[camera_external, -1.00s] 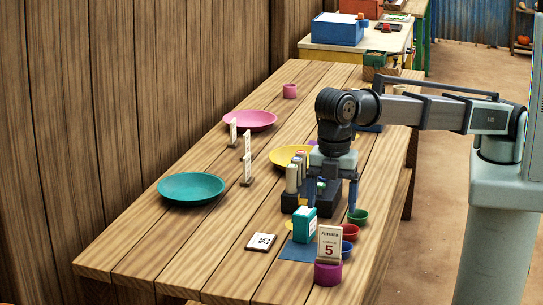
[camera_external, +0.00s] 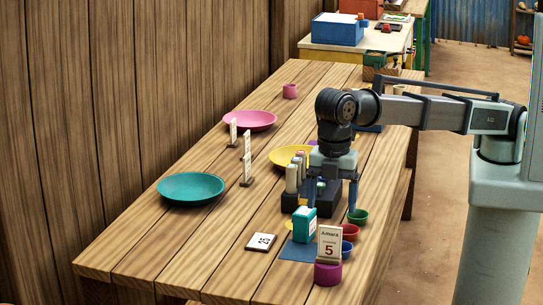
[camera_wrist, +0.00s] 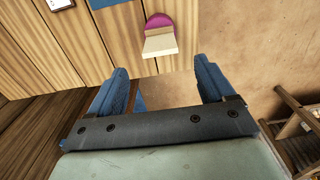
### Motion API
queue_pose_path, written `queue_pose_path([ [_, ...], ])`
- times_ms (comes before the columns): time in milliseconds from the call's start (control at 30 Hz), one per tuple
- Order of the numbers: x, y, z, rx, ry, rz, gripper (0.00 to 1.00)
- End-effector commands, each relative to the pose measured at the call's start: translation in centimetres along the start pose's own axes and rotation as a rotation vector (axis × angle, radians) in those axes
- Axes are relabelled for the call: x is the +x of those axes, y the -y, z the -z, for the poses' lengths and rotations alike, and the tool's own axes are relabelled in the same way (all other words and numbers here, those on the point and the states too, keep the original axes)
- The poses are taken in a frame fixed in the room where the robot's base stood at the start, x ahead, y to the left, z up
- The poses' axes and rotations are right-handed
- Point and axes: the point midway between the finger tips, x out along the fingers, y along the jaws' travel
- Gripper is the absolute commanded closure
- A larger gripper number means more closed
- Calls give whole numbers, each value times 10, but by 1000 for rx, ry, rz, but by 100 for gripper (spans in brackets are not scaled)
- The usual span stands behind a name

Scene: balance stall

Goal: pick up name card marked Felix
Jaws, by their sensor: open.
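No card that I can read says Felix. A standing card (camera_external: 329,245) reads "Amara" with a 5 and stands in a magenta holder (camera_external: 327,274) near the table's front edge; its edge also shows in the wrist view (camera_wrist: 160,45). Small white cards stand upright in the middle of the table, one nearer (camera_external: 247,168) and one farther (camera_external: 233,132); their text is too small to read. A dark-edged white card (camera_external: 261,242) lies flat. My gripper (camera_external: 331,208) is open, pointing down beside the black rack, with nothing between its fingers (camera_wrist: 165,90).
A black rack (camera_external: 293,205) holds upright rolls. A teal box (camera_external: 304,226) stands on a blue mat (camera_external: 296,252). Green (camera_external: 358,217) and red (camera_external: 351,233) cups stand near the right edge. Teal (camera_external: 190,187), pink (camera_external: 250,120) and yellow (camera_external: 285,156) plates lie farther left. The front-left table is clear.

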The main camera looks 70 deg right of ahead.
Motion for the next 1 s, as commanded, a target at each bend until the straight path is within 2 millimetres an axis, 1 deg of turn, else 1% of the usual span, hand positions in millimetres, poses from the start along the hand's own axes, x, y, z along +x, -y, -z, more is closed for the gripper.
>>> queue_pose_path([
  [433,0,0,0,0,0,0,18],
  [867,0,0,0,0,0,0,59],
  [900,0,0,0,0,0,0,62],
  [1000,0,0,0,0,0,0,62],
])
